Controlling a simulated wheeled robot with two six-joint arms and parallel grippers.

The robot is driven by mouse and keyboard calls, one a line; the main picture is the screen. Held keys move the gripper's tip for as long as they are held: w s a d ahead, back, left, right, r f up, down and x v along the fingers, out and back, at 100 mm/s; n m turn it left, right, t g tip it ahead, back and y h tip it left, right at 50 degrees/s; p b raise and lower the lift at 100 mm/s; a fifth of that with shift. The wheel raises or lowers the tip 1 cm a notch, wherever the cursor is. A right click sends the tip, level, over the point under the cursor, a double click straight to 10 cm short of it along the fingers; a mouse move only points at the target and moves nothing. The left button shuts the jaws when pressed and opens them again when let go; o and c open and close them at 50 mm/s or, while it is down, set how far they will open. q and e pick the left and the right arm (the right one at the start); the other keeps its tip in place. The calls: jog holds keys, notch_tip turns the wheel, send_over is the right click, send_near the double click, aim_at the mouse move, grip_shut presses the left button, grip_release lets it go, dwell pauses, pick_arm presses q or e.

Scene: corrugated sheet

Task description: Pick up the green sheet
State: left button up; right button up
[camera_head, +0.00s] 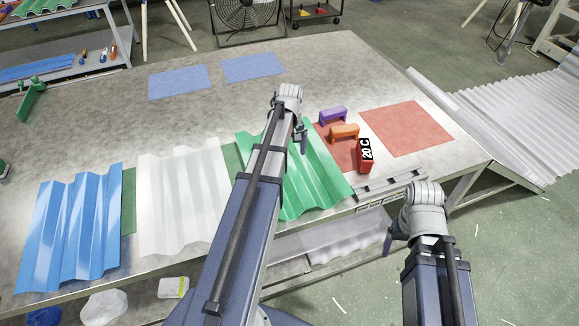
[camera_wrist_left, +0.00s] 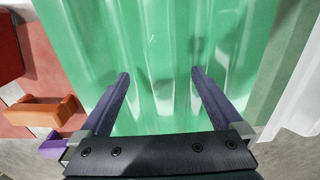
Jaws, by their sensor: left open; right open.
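The green sheet (camera_head: 312,185) is corrugated and lies near the front edge of the table. My left arm crosses in front of its left part. My left gripper (camera_head: 301,136) is over the sheet's far part. In the left wrist view the green sheet (camera_wrist_left: 165,50) fills the middle, and the open, empty fingers of my left gripper (camera_wrist_left: 161,73) point across it. I cannot tell whether they touch it. My right gripper (camera_head: 389,238) is beyond the table's front edge, apart from the sheet and partly hidden by its own wrist.
A white sheet (camera_head: 180,200) and a blue sheet (camera_head: 70,230) lie to the left. Right of the green sheet are a purple block (camera_head: 333,116), an orange block (camera_head: 344,132) and a red "20 C" block (camera_head: 365,156).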

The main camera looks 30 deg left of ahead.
aim_at(289, 160)
pick_arm(q)
jog(key=shift+a+f+b, duration=0.2)
jog(key=shift+f+b, duration=2.45)
jog(key=shift+b, duration=0.05)
jog(key=shift+r, duration=0.1)
jog(key=shift+c, duration=0.2)
jog(key=c, duration=1.5)
jog(key=shift+r+p, duration=0.15)
jog(key=shift+p, duration=0.15)
notch_tip(289, 160, up, 10)
jog(key=p, duration=0.9)
jog(key=shift+p, duration=0.4)
